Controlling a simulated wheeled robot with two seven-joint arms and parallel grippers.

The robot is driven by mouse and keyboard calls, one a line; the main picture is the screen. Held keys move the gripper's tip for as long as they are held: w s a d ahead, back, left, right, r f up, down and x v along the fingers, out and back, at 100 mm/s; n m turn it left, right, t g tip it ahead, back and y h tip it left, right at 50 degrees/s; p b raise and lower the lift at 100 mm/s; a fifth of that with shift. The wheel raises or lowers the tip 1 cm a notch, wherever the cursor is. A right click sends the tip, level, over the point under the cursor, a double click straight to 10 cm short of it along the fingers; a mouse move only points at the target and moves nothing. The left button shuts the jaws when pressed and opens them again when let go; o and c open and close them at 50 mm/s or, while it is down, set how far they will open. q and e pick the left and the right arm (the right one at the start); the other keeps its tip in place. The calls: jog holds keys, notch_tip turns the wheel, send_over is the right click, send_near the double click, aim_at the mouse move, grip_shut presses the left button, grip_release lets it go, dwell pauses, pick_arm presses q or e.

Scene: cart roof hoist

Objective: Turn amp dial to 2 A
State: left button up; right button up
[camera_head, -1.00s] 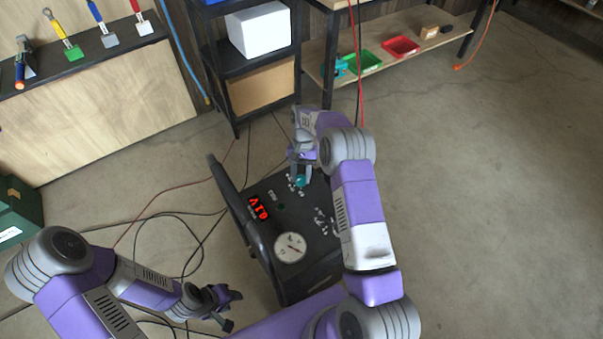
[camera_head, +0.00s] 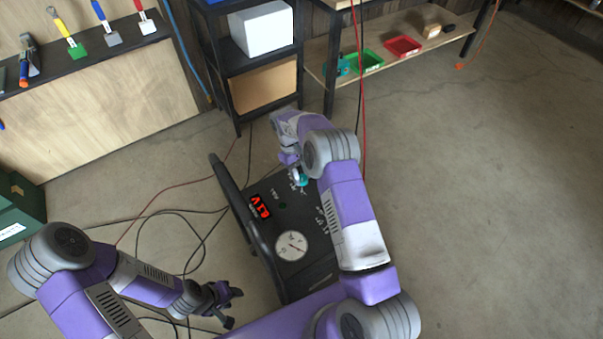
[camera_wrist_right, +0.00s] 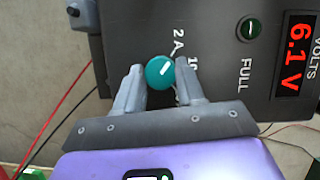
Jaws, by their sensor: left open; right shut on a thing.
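The teal amp dial (camera_wrist_right: 160,72) sits on the dark charger panel (camera_wrist_right: 225,75), between the fingers of my right gripper (camera_wrist_right: 160,85), which is shut on it. Its white pointer line slants up and right. The white "2 A" and "10" marks are beside it; the "10" mark is partly hidden by a finger. In the head view the dial (camera_head: 303,179) shows at the tip of my right arm. My left gripper (camera_head: 228,301) is open and empty, low at the left of the charger.
The charger has a red display (camera_wrist_right: 294,55) reading 6.1 V, a green "FULL" lamp (camera_wrist_right: 249,29) and a round gauge (camera_head: 291,245). Its black handle (camera_head: 236,208) rises on the left. Cables lie on the floor. Shelves (camera_head: 262,85) stand behind; floor at right is clear.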

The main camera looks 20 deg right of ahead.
jog(key=shift+n, duration=0.5)
jog(key=o, duration=1)
jog(key=shift+r, duration=0.1)
jog(key=p+v, duration=0.1)
jog(key=v, duration=0.6)
jog(key=shift+w+a+r, duration=0.1)
jog(key=shift+a+r, duration=0.05)
